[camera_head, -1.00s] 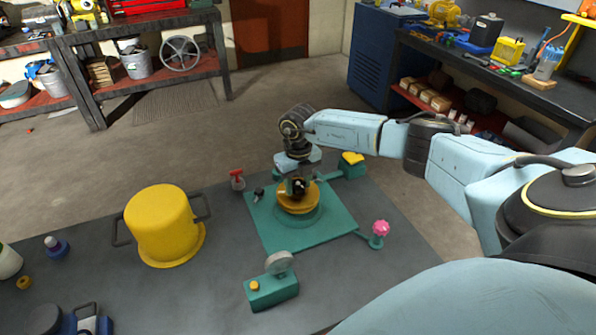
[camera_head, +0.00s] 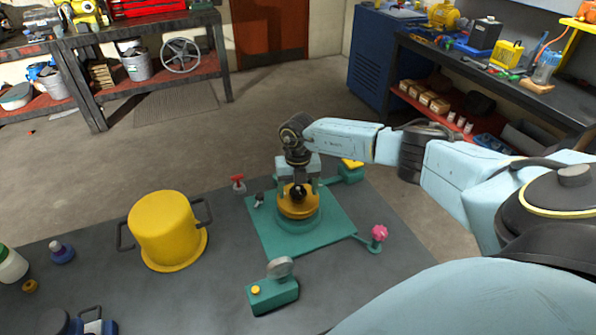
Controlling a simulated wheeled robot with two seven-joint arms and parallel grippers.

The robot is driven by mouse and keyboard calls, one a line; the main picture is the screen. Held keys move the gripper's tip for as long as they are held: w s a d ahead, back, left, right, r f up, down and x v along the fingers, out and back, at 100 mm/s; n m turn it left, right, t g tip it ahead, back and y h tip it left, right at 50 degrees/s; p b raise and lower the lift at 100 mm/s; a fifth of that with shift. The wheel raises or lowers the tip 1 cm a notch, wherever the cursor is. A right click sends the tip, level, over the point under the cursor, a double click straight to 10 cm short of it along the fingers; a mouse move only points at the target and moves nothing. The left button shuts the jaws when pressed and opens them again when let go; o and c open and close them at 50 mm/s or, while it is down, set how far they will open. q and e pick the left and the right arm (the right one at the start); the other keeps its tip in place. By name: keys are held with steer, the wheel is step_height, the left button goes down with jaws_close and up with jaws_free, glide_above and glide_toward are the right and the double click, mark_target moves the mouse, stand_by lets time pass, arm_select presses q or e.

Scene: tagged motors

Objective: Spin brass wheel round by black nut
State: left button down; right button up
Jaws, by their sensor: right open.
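The brass wheel (camera_head: 296,208) sits on a round green pedestal on a green base plate (camera_head: 268,228). The black nut (camera_head: 301,190) stands up from the wheel's top. My right gripper (camera_head: 299,183) comes down over the wheel from behind, open, with its fingers near the nut. The fingers partly hide behind the nut, and I cannot tell whether they touch it. My left gripper is not in view.
A yellow pot (camera_head: 162,230) stands left of the plate. A green box with a grey disc (camera_head: 273,290) sits in front. A pink knob (camera_head: 379,233) is at the right, a red-topped part (camera_head: 238,182) behind left. Bare table lies between pot and plate.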

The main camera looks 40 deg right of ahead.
steer(key=n+b, duration=0.1)
steer(key=n, duration=0.2)
steer(key=shift+f+n+b, duration=0.15)
steer(key=shift+n+b, duration=0.25)
steer(key=n+b, duration=0.1)
steer(key=n, duration=0.3)
steer(key=shift+b, duration=0.3)
steer(key=n+b, duration=0.1)
steer(key=n, duration=0.3)
steer(key=shift+d+b, duration=0.1)
steer(key=shift+b, duration=0.2)
steer(key=n, duration=0.3)
steer(key=shift+b, duration=0.4)
steer(key=shift+c, duration=0.3)
